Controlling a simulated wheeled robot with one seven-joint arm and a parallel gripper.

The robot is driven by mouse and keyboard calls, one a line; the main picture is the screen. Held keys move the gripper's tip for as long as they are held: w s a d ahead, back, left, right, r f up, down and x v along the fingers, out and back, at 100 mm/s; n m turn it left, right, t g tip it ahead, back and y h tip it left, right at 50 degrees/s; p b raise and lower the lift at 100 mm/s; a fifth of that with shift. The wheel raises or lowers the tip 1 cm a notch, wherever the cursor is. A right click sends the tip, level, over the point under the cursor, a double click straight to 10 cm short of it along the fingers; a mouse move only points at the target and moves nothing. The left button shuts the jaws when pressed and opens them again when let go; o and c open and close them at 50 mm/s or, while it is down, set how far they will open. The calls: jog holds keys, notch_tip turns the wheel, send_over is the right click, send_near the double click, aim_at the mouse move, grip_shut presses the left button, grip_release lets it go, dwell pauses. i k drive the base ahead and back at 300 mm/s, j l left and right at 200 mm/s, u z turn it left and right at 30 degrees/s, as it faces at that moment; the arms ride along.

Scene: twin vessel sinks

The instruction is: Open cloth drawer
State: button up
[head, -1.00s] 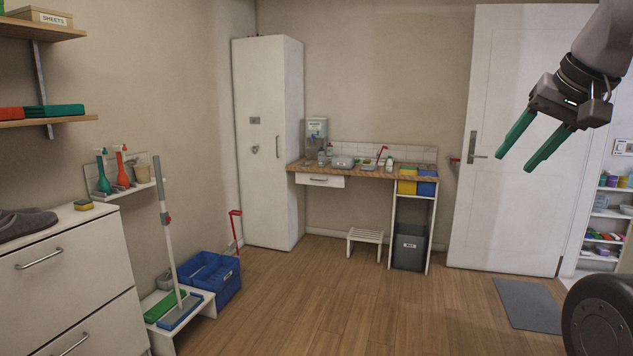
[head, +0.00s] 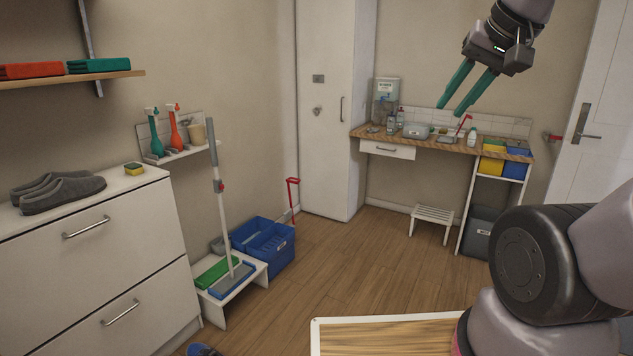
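Drawers show in two places, all shut, and I see no label saying which is the cloth drawer. One small white drawer (head: 387,149) with a bar handle is under the wooden counter at the back. The white chest at the left has an upper drawer (head: 85,235) and a lower drawer (head: 125,315), each with a metal bar handle. My gripper (head: 450,110) is raised at the upper right, its two green fingers apart and empty. It appears in front of the counter in the picture, touching no drawer.
Grey slippers (head: 62,192) and a sponge (head: 134,168) lie on the chest. A low white bench (head: 217,310) with a mop (head: 219,190), a blue crate (head: 268,248) and a white step stool (head: 432,218) stand along the walls. The wooden floor (head: 345,270) between is clear.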

aim_at(404, 152)
jog(key=i+u, duration=0.1)
jog(key=i, duration=2)
jog(key=i+j+z, duration=0.2)
jog(key=i+z, duration=0.2)
jog(key=i, duration=0.3)
jog(key=i+j+z, duration=0.35)
jog(key=i, duration=0.35)
jog(key=i+j+z, duration=0.4)
jog(key=i+j, duration=0.2)
